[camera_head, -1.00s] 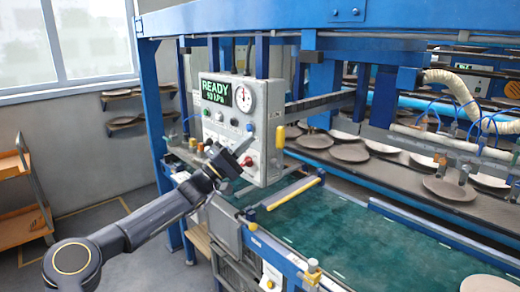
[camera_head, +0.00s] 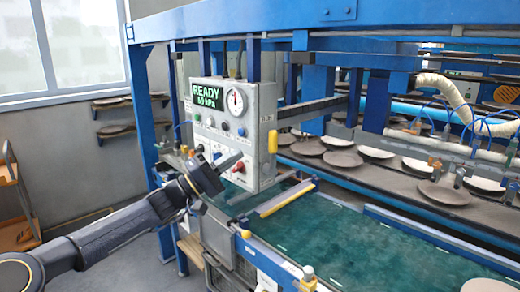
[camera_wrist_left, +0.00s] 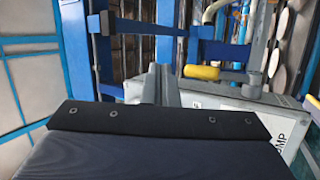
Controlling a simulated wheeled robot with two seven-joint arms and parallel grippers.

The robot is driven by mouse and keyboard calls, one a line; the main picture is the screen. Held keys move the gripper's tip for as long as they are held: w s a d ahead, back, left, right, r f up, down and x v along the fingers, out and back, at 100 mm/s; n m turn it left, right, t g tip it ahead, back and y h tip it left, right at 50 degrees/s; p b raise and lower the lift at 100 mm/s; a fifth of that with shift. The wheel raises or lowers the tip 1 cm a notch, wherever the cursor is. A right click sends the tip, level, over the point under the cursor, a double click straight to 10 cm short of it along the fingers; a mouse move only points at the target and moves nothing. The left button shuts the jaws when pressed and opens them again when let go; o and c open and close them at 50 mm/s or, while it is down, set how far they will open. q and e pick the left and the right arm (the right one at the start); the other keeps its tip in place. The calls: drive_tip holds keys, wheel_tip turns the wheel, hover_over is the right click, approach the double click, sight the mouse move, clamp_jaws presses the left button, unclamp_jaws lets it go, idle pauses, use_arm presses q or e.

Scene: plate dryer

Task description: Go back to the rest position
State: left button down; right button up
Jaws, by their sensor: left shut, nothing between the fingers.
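My left gripper (camera_head: 232,163) is shut and empty. Its fingertips point up and to the right, in front of the lower part of the grey control panel (camera_head: 249,150) in the head view. I cannot tell whether they touch the panel. The panel's screen (camera_head: 208,97) reads READY with a kPa figure, and a round gauge (camera_head: 235,101) sits beside it. In the left wrist view, the shut fingers (camera_wrist_left: 161,84) stand in front of blue frame bars and the grey panel box (camera_wrist_left: 230,97). My right gripper is not in view.
A green conveyor belt (camera_head: 340,232) with a yellow-capped bar (camera_head: 287,198) lies right of the arm. Several plates (camera_head: 444,192) rest on the dark racks behind. A blue post (camera_head: 143,110) stands behind the arm. An orange cart (camera_head: 15,232) is at the far left, with open floor between.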

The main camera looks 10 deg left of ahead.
use_arm(q)
drive_tip(key=s+d+f+m+g+y, duration=0.25)
drive_tip(key=s+d+m+g, duration=0.3)
drive_tip(key=s+d, duration=0.35)
drive_tip(key=s+f+g+y, duration=0.3)
drive_tip(key=s+f+y, duration=0.2)
drive_tip(key=s+f, duration=0.3)
drive_tip(key=s+a+f+n+y, duration=0.1)
drive_tip(key=s+a+f+y, duration=0.1)
drive_tip(key=s+a+f, duration=0.2)
drive_tip(key=s+a+f+n+t+y, duration=0.1)
drive_tip(key=s+a+f+y, duration=0.2)
drive_tip(key=s, duration=0.8)
drive_tip(key=s+a+f+n+y, duration=0.1)
drive_tip(key=s+a+f+y, duration=0.2)
drive_tip(key=s+a+f, duration=0.3)
drive_tip(key=shift+s+a+f, duration=0.3)
drive_tip(key=shift+s+a, duration=0.2)
drive_tip(key=shift+s, duration=0.7)
